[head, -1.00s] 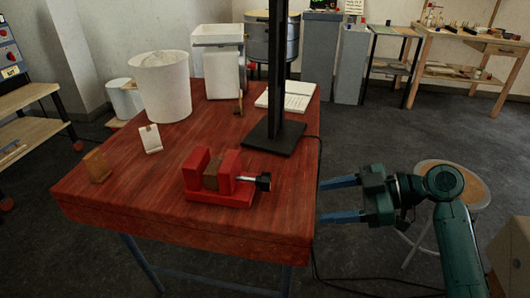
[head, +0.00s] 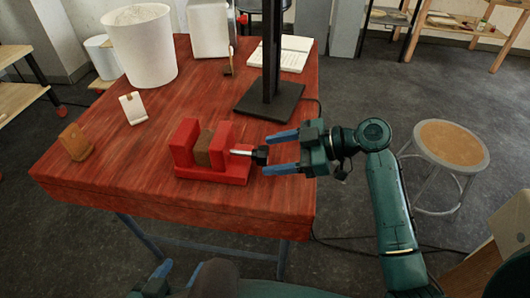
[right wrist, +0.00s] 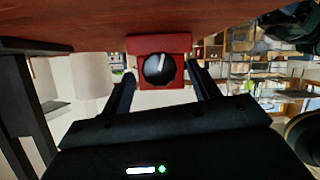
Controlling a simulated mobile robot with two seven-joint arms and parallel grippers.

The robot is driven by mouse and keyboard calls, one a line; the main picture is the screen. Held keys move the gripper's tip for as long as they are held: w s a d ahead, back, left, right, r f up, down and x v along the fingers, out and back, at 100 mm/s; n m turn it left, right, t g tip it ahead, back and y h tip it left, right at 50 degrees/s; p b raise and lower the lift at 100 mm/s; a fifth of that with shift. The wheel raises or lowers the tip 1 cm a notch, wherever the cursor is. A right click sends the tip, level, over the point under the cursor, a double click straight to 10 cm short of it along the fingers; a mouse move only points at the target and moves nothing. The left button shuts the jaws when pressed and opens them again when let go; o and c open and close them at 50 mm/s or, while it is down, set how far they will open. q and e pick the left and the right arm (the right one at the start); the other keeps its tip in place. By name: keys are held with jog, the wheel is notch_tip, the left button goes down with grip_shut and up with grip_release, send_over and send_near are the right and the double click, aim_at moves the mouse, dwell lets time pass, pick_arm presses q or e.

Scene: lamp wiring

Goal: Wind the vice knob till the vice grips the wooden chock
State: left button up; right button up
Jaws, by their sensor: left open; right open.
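The red vice (head: 212,177) stands near the front edge of the red table. The brown wooden chock (head: 203,150) sits between its two jaws; I cannot tell if both jaws touch it. The dark vice knob (head: 261,156) is at the right end of a silver screw; in the right wrist view the knob (right wrist: 159,69) shows end-on with a pale line. My right gripper (head: 267,154) is open, its blue fingertips on either side of the knob, with gaps visible in the right wrist view (right wrist: 161,76). My left gripper (head: 163,271) is open, low at the front edge, partly out of view.
A black post on a square base (head: 269,103) stands just behind the vice. A wooden block (head: 75,142), a white card stand (head: 133,108) and a white bucket (head: 139,48) are to the left. A stool (head: 450,143) stands right of my right arm.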

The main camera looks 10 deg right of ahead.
jog(key=shift+x, duration=1.45)
jog(key=shift+c, duration=0.2)
jog(key=c, duration=0.9)
jog(key=shift+d+r+m+g+p, duration=0.1)
jog(key=shift+r+m+g+p, duration=0.1)
jog(key=shift+m+g+p, duration=0.5)
jog(key=shift+m+p, duration=0.4)
pick_arm(q)
jog(key=shift+w+r, duration=0.15)
jog(key=shift+r, duration=0.45)
pick_arm(e)
jog(key=shift+f+m+g+y, duration=0.2)
jog(key=shift+m+g+y, duration=0.3)
jog(key=shift+m, duration=0.3)
